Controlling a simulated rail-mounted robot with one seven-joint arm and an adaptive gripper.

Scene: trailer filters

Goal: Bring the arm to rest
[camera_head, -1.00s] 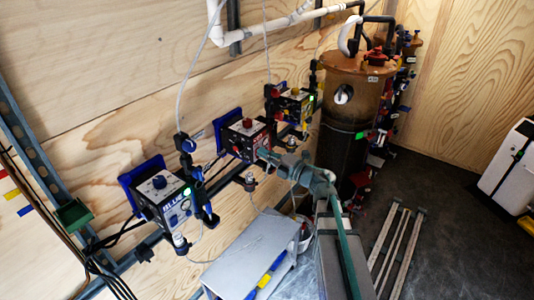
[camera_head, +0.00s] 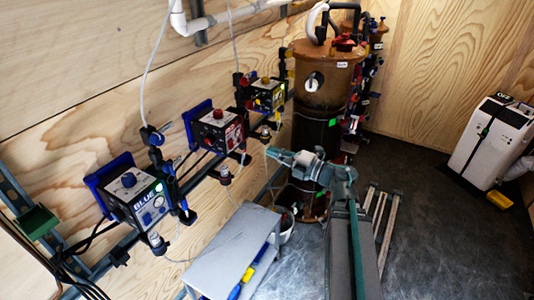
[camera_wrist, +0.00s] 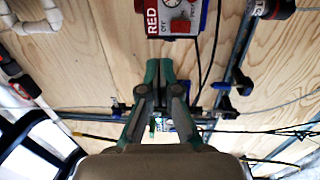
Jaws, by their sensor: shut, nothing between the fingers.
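My gripper (camera_head: 272,153) is at the end of my raised arm, to the right of and below the red-labelled pump box (camera_head: 217,130) in the head view. It points left, toward the wooden wall, and appears apart from the box. In the wrist view my gripper (camera_wrist: 160,66) has its two green fingertips together with nothing held. The box labelled RED (camera_wrist: 175,17) shows beyond the fingertips at the top of the wrist view.
A BLUE box (camera_head: 140,198) and a yellow box (camera_head: 268,93) are also mounted along the wall. A brown tank (camera_head: 325,80) stands behind my arm. A grey bench (camera_head: 228,255) is lower left. Dark floor (camera_head: 440,225) is open at right, before a white machine (camera_head: 493,140).

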